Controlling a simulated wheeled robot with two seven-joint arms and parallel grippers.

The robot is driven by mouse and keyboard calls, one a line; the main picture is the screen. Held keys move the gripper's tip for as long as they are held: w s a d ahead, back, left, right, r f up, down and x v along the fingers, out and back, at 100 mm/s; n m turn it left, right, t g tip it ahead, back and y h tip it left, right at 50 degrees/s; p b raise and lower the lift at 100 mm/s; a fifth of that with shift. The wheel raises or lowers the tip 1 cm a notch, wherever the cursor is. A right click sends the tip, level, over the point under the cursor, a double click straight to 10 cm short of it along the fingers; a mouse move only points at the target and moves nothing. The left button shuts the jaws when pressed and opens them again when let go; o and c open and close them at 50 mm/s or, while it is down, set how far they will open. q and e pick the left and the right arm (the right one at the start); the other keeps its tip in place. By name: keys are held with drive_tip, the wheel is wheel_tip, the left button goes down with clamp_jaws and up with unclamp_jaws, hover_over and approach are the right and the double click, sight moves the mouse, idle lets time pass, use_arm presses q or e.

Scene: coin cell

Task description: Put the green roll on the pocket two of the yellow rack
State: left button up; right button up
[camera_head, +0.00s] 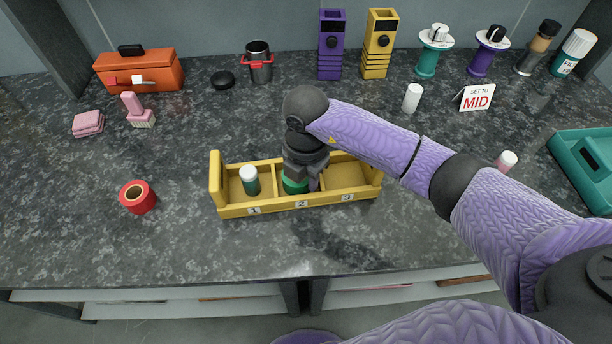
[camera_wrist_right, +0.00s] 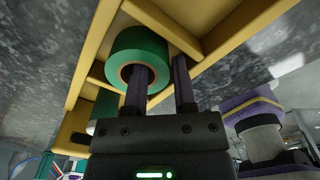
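The yellow rack (camera_head: 281,206) stands on the counter with pockets numbered 1, 2 and 3. The green roll (camera_head: 293,187) is in pocket two, partly hidden by my right gripper (camera_head: 304,186). In the right wrist view the roll (camera_wrist_right: 139,49) sits between the rack's dividers. One finger of the gripper (camera_wrist_right: 160,85) reaches into the roll's hole and the other is outside its wall, with gaps showing, so it looks open around the wall. A green bottle with a white cap (camera_head: 249,181) stands in pocket one. Pocket three looks empty. My left gripper is not in view.
A red roll (camera_head: 138,196) lies left of the rack. A teal tray (camera_head: 584,168) is at the right, with a small white-capped item (camera_head: 507,160) nearby. A MID sign (camera_head: 475,98) and several containers stand at the back. The counter in front of the rack is clear.

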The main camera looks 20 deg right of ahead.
sight(306, 180)
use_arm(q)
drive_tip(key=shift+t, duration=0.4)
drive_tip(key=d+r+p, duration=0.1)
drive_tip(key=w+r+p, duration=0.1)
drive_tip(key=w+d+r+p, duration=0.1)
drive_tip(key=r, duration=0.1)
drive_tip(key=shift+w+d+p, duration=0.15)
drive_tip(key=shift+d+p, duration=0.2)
use_arm(e)
wheel_tip(306, 180, up, 11)
drive_tip(key=shift+r, duration=0.2)
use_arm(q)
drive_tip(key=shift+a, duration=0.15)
